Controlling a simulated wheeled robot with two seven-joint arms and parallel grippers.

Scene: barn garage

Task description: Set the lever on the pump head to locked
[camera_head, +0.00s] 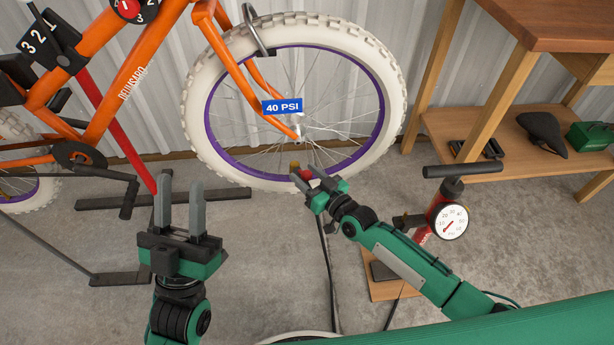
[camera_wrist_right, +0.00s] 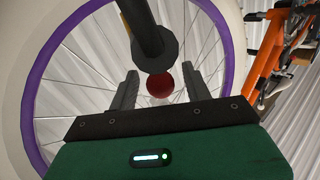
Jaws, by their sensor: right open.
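The pump head (camera_wrist_right: 148,40) is a dark cylinder with a round collar, seen end-on in the right wrist view in front of the wheel. A red ball (camera_wrist_right: 159,86), apparently the lever's knob, sits just below the collar. My right gripper (camera_wrist_right: 158,88) is open, with one finger on each side of the red ball and a visible gap to both. In the head view my right gripper (camera_head: 308,177) is at the bottom of the white-tyred wheel (camera_head: 370,55) and partly hides the pump head. I cannot tell the lever's setting. My left gripper (camera_head: 181,205) is open and empty, left of the wheel.
A red floor pump (camera_head: 445,208) with a round gauge stands at right; its hose runs along the floor. An orange bike (camera_head: 110,70) carries a blue "40 PSI" tag (camera_head: 283,106). A wooden bench (camera_head: 540,165) with a saddle is at right. Dark stand feet lie on the floor.

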